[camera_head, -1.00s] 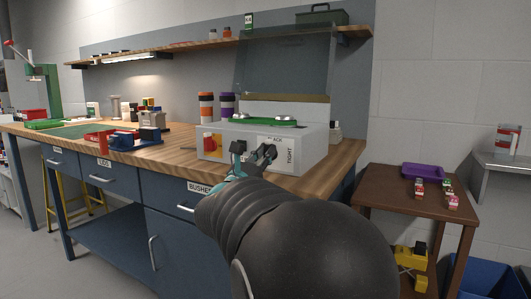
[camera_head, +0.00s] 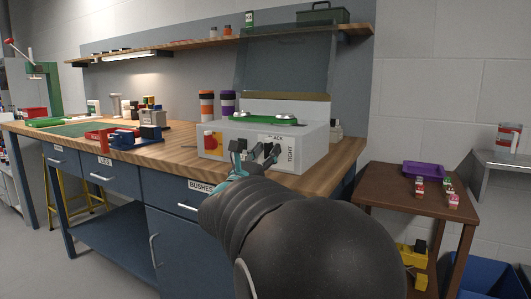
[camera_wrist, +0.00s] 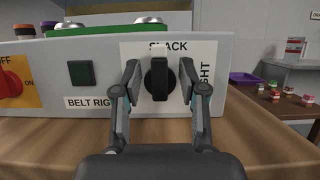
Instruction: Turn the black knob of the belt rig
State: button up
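The belt rig (camera_head: 310,148) is a grey box on the workbench. In the wrist view, its black knob (camera_wrist: 160,78) sits on a white plate marked SLACK above and a partly hidden TIGHT at the right. The knob's grip bar stands upright, pointing at SLACK. My gripper (camera_wrist: 160,82) is open, with one finger on each side of the knob and a visible gap to it on both sides. I cannot tell how far the fingertips reach along its depth. In the head view, my gripper (camera_head: 254,152) is at the rig's front and largely covers the knob.
Left of the knob are a dark green square button (camera_wrist: 82,73) and a red switch (camera_wrist: 10,84) on yellow. A clear raised cover (camera_head: 285,60) stands over the rig. Right of the bench is a brown side table (camera_head: 400,205) with a purple tray (camera_head: 423,171).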

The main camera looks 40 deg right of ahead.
jog(key=v, duration=1.2)
dwell(0.5)
jog(key=s+f+m+g+y, duration=0.25)
jog(key=s+f+m, duration=0.2)
jog(key=f, duration=0.25)
jog(key=s+a+f+m+g+y, duration=0.1)
jog(key=s+f+m+g+y, duration=0.1)
jog(key=s+f+m+y, duration=0.25)
jog(key=s+f+m+g+y, duration=0.25)
jog(key=f+m, duration=0.25)
jog(key=f, duration=0.4)
jog(key=s+a+f+m+y, duration=0.35)
jog(key=a+m+y, duration=0.3)
jog(key=a, duration=0.35)
jog(key=s+a+r+m+t+y, duration=0.2)
jog(key=s+a+r+t+y, duration=0.1)
jog(key=a, duration=0.6)
jog(key=shift+s+a+t+y, duration=0.25)
jog(key=shift+t+y, duration=0.15)
jog(key=shift+y, duration=0.4)
